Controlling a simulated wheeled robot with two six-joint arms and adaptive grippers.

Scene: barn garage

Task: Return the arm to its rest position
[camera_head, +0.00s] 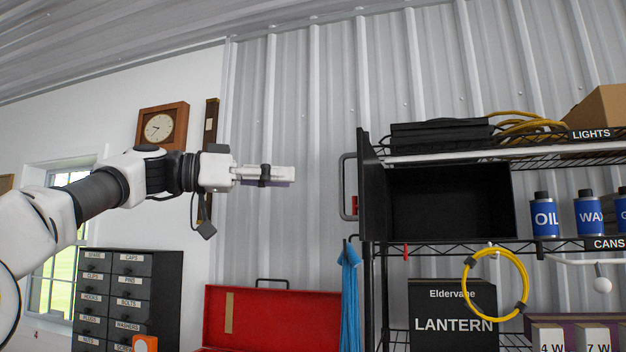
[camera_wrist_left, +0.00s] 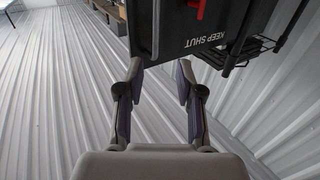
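My left arm comes in from the left in the head view and reaches level across the picture. Its gripper (camera_head: 292,175) is in mid-air in front of the corrugated wall, left of the black shelf. In the left wrist view the two fingers of the gripper (camera_wrist_left: 159,75) stand apart with nothing between them. Beyond the fingertips is a black panel (camera_wrist_left: 215,25) marked KEEP SHUT, with a red part on it. I cannot tell whether the fingers touch it; in the head view they look apart from it. My right gripper is not in view.
A black cabinet (camera_head: 450,205) stands open on the wire shelf, its door (camera_head: 371,190) swung out left. Blue cans (camera_head: 544,220), a yellow coil (camera_head: 470,285) and a LANTERN box (camera_head: 425,300) are right. A red toolbox (camera_head: 275,312) and drawer unit (camera_head: 165,290) stand below.

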